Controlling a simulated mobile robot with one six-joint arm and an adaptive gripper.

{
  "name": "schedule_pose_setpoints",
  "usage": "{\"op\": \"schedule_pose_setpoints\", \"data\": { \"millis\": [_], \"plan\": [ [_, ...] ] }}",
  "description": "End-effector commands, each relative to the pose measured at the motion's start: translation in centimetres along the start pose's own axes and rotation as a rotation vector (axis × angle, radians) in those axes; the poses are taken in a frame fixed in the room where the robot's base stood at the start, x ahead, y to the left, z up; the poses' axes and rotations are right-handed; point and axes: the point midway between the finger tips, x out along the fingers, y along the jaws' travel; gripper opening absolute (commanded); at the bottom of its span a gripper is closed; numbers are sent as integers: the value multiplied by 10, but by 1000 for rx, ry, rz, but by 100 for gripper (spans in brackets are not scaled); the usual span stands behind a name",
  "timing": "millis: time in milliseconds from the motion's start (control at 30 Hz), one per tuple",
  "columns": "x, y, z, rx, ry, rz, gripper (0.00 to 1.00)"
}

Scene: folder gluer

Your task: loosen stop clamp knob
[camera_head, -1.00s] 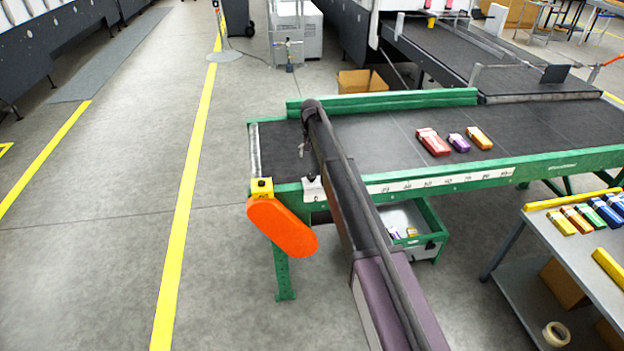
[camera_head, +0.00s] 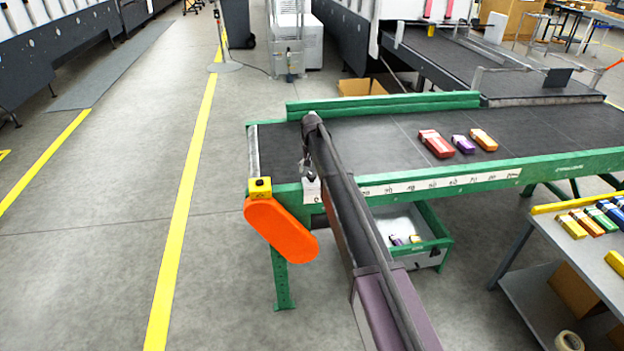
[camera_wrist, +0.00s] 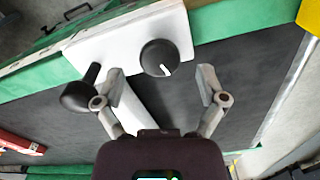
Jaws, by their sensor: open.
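In the wrist view, a round black knob (camera_wrist: 158,58) with a short white mark sits on a white plate (camera_wrist: 110,45) at the belt's green edge rail. A second black knob on a stem (camera_wrist: 82,94) sticks out at the plate's lower left. My gripper (camera_wrist: 160,72) is open and empty. Its fingertips are on either side of the round knob in the picture, apart from it. I cannot tell the depth between them. In the head view, the white plate (camera_head: 311,193) is on the near rail at the zero end of the scale, and my arm partly covers that area.
The green-framed conveyor (camera_head: 580,166) carries a red box (camera_head: 437,144), a purple box (camera_head: 463,145) and an orange box (camera_head: 484,140). An orange guard (camera_head: 280,230) with a yellow block hangs at its left end. A green bin stands below.

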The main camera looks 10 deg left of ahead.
Motion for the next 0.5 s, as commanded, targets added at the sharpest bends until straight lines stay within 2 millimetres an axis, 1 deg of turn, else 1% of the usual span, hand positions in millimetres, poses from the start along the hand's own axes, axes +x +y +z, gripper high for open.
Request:
{"op": "schedule_pose_setpoints", "data": {
  "millis": [33,200,500],
  "plan": [
    [7,0,0,0,0,0,90],
    [14,0,0,0,0,0,90],
    [17,0,0,0,0,0,90]
  ]
}}
